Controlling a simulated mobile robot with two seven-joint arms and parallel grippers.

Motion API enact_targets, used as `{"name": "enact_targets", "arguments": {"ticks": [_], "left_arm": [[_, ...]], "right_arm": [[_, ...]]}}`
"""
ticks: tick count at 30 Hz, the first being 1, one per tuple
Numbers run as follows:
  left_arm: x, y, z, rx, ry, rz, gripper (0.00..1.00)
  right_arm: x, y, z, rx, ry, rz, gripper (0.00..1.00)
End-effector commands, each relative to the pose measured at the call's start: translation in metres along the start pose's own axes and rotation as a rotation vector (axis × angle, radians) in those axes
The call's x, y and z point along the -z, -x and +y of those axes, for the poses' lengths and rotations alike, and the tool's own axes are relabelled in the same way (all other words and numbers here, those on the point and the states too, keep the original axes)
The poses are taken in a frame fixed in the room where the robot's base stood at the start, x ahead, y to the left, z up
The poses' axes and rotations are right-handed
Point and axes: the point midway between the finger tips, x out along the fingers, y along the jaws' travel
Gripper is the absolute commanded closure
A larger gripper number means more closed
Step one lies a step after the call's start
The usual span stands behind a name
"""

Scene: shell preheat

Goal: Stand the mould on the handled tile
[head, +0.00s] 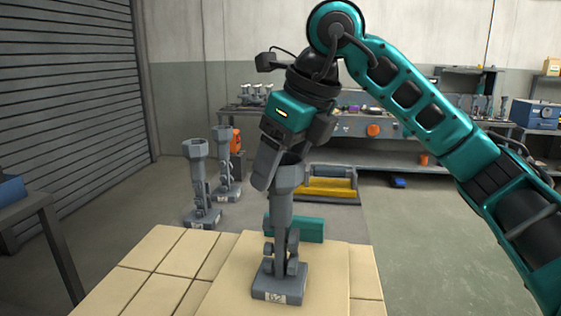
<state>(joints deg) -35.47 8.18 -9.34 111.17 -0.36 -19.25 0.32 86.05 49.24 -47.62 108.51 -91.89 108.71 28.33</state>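The mould (282,211) is a tall grey piece with a cup-like top and a square base labelled 62. It is upright over the handled tile (231,286), a raised cream slab with a teal handle (311,229) at its far edge. The base appears to rest on the slab, but I cannot tell contact for certain. My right gripper (272,176) is at the mould's cup, with one finger along its left side. The other finger is mostly hidden, so I cannot tell whether it grips. My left gripper is out of view.
Two similar grey moulds, one nearer (199,186) and one farther (224,165), stand on the floor behind at left. Cream tiles (160,264) surround the slab. A yellow-topped grey step (328,186) and a workbench (385,148) are behind. Floor at right is clear.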

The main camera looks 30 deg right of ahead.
Motion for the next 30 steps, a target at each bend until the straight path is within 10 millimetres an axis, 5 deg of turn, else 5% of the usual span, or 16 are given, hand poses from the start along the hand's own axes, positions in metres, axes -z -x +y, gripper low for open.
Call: {"name": "enact_targets", "arguments": {"ticks": [7,17,30], "left_arm": [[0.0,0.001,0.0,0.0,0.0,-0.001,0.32],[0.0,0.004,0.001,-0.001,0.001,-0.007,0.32],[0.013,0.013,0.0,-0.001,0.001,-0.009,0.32]], "right_arm": [[0.0,0.0,0.0,0.0,0.0,0.001,0.05],[-0.002,0.007,0.0,0.0,0.0,-0.001,0.05],[-0.003,0.095,-0.001,0.003,-0.001,-0.003,0.05]]}}
